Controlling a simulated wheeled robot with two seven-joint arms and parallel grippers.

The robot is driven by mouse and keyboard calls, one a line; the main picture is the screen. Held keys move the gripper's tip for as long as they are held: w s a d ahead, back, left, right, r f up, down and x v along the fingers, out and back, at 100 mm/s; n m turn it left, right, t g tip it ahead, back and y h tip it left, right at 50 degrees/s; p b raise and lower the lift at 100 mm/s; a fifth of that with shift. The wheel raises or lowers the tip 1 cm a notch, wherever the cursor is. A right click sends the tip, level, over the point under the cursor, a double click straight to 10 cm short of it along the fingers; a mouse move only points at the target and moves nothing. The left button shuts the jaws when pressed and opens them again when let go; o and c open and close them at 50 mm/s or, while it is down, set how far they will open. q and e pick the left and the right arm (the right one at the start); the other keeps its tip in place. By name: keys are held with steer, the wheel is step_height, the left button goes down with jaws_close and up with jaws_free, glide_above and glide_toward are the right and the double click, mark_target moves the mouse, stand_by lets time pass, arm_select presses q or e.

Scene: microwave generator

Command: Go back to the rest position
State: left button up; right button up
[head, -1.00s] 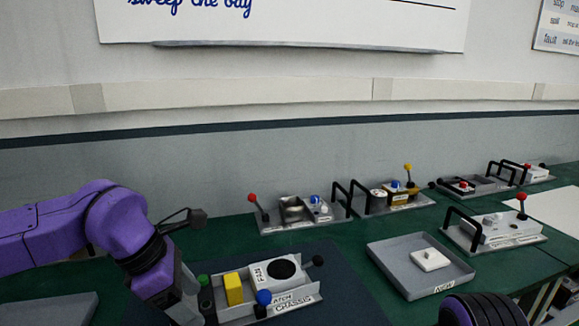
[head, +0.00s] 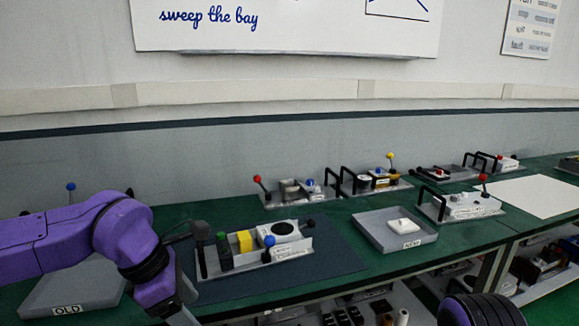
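My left arm comes in from the left, bent downward. Its gripper (head: 186,315) is at the bottom edge, in front of the table and left of the chassis, mostly cut off, so its fingers do not show clearly. My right arm shows only as a purple and black part at the bottom right; its gripper is out of view. The chassis (head: 301,259) stands on the dark mat (head: 336,262) and holds a yellow block (head: 244,240), a green-topped part (head: 223,250), a fan (head: 284,231) and a blue knob (head: 269,241).
The tray marked OLD (head: 98,290) lies at left, partly behind my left arm. The tray marked NEW (head: 418,239) holds a white part (head: 402,226). Several chassis units with levers line the back. A shelf below the table holds loose items. A white sheet (head: 527,196) lies at right.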

arm_select(q)
steer(key=s+a+f+m+y, duration=0.2)
steer(key=a+f+y, duration=0.15)
steer(key=f, duration=0.65)
steer(key=s+a+f+m+y, duration=0.1)
steer(key=a+f+y, duration=0.25)
steer(key=f, duration=0.55)
steer(key=s+a+f+m+y, duration=0.2)
steer(key=a+f+y, duration=0.15)
steer(key=f, duration=0.65)
steer(key=s+a+f+m+t+h, duration=0.1)
steer(key=s+a+f+m+h, duration=0.1)
steer(key=s+f+m, duration=0.8)
steer(key=s+f+h, duration=0.1)
steer(key=s, duration=0.4)
steer(key=shift+a+f+t, duration=0.2)
steer(key=shift+a+t, duration=0.1)
steer(key=shift+t, duration=0.1)
steer(key=shift+s, duration=0.1)
